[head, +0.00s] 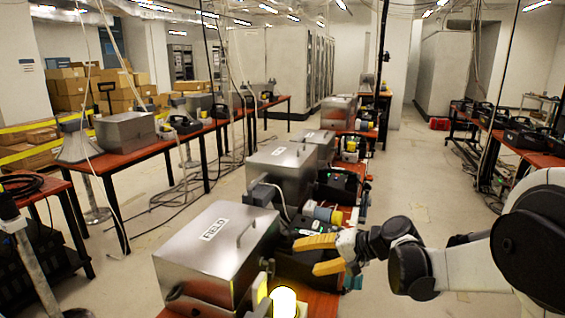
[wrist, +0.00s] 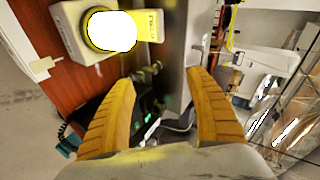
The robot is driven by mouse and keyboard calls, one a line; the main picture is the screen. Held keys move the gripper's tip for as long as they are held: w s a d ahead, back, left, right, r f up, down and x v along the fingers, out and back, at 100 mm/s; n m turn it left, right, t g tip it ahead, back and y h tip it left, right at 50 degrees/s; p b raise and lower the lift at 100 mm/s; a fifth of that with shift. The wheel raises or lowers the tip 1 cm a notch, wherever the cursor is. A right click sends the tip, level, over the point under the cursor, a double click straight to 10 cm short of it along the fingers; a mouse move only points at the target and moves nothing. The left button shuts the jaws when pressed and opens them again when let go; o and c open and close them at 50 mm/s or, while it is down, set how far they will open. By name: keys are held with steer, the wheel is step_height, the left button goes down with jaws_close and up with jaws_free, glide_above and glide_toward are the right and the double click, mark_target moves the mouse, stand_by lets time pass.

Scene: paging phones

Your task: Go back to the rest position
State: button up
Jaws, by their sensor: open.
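My gripper (head: 322,254) has yellow fingers that are open and empty, above the red table and beside the black phone unit (head: 300,262). In the wrist view the open fingers (wrist: 165,108) frame a gap with dark equipment and small green lights behind it. A metal box labelled FIELD (head: 215,262) stands to the left of my gripper. A glowing lamp (head: 284,302) on a pale base is at the bottom of the head view. It also shows at the upper left of the wrist view (wrist: 112,31).
More metal boxes (head: 280,166) and black units (head: 338,186) line the table going back. Another red table (head: 110,160) with boxes and cables is on the left, and one (head: 525,150) on the right. The floor (head: 420,190) between the middle and right tables is mostly clear.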

steer(key=s+d+r+n+h, duration=0.1)
steer(key=s+d+h, duration=0.2)
steer(key=s, duration=0.6)
steer(key=s+d+n+t+h, duration=0.1)
steer(key=s+d+h, duration=0.2)
steer(key=s, duration=0.6)
steer(key=s+d+r+n+h, duration=0.1)
steer(key=s+d+h, duration=0.2)
steer(key=s, duration=0.6)
steer(key=d, duration=0.2)
steer(key=shift+s+d+r+h, duration=0.3)
steer(key=shift+d+h, duration=0.05)
steer(key=shift+h, duration=0.05)
